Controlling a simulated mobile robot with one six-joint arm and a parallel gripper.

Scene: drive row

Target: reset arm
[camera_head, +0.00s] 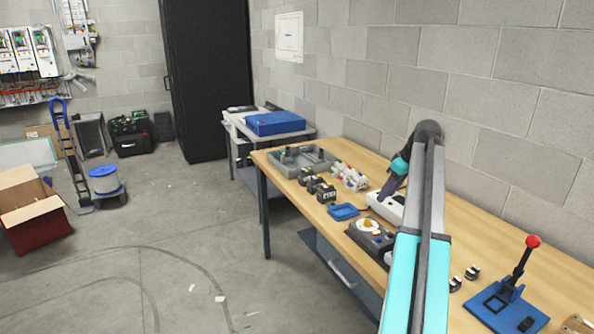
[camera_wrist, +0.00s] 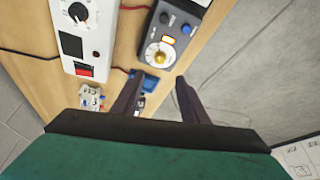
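My arm reaches out over the wooden workbench (camera_head: 497,228) and bends down at its far end. My gripper (camera_head: 386,188) hangs above the bench, near a white box device (camera_head: 388,207). In the wrist view the two dark fingers of my gripper (camera_wrist: 158,78) stand apart with nothing held between them.
On the bench are a grey tray (camera_head: 287,168), several small dark components (camera_head: 322,190), a blue dish (camera_head: 343,211) and a blue lever press with a red knob (camera_head: 508,300). A block wall (camera_head: 440,75) runs close behind the bench.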

